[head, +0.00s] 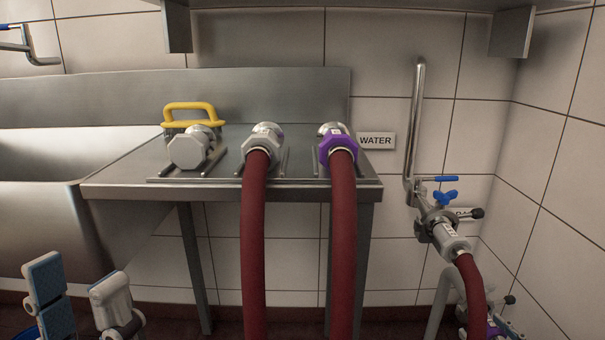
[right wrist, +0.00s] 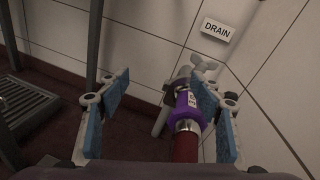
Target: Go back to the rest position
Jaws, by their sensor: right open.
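My left gripper (head: 82,275) is at the lower left of the head view, with its two blue-padded fingers spread and nothing between them. My right gripper (right wrist: 161,88) is open in the right wrist view, fingers wide apart. A purple-collared hose coupling (right wrist: 188,110) shows between and beyond the right fingers, nearer the right one; contact with them cannot be made out. A red hose (right wrist: 186,147) runs down from that coupling.
A steel table (head: 105,187) carries a capped grey fitting, a yellow handle (head: 190,107) and two red hoses with grey (head: 262,138) and purple (head: 337,147) couplings. A sink (head: 40,230) stands left. A wall pipe with a blue-handled valve (head: 446,197) and hose is right. A floor grate (right wrist: 25,108) lies left.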

